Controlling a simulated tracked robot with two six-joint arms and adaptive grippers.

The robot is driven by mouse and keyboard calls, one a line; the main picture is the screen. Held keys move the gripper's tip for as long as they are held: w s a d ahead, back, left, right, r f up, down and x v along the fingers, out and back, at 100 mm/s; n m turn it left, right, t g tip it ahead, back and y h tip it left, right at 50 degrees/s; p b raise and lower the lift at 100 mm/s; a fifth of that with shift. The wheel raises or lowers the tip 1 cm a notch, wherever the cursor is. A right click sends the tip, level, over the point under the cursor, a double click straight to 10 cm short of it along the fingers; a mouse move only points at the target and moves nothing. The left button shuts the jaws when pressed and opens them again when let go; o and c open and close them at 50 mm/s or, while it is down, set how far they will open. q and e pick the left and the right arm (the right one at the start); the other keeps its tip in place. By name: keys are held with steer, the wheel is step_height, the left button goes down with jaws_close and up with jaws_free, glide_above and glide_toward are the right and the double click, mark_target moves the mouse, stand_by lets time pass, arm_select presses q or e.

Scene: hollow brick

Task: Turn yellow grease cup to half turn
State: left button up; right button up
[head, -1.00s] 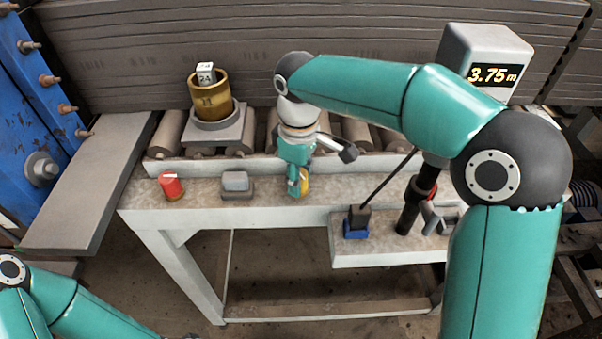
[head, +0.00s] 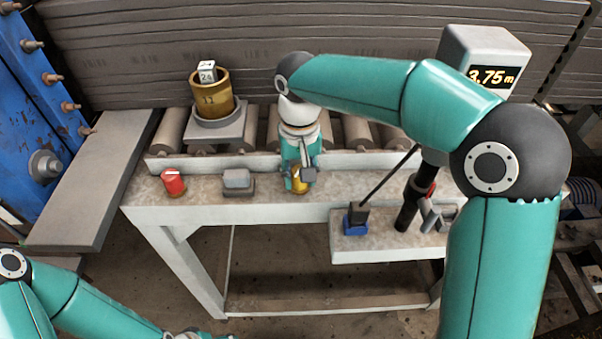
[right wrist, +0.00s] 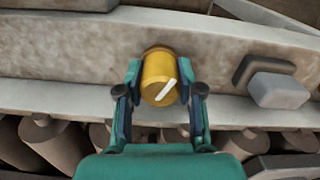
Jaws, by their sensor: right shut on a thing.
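The yellow grease cup (head: 300,186) stands at the front of the bench, mostly hidden by my gripper in the head view. In the right wrist view the cup (right wrist: 157,72) shows whole, with a white line slanting across its end face. My right gripper (head: 298,178) points down at it and is shut on it. In the right wrist view the two fingers (right wrist: 160,80) press on opposite sides of the cup. My left arm shows at the bottom left of the head view, but its fingers are out of the picture.
A red cup with a white line (head: 173,182) and a grey block (head: 238,182) sit left on the bench (head: 205,206). A brass cup with a numbered tag (head: 213,100) stands behind on rollers. A lever on a blue base (head: 356,222) and a 3.75 m display (head: 492,77) are right.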

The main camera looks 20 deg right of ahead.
steer(key=m, duration=1.2)
steer(key=shift+m+b, duration=0.3)
stand_by(0.3)
steer(key=o, duration=1.2)
steer(key=shift+c, duration=0.2)
steer(key=shift+r, duration=0.1)
step_height(320, 180, up, 10)
steer(key=shift+w+r, duration=0.1)
steer(key=shift+r, duration=0.75)
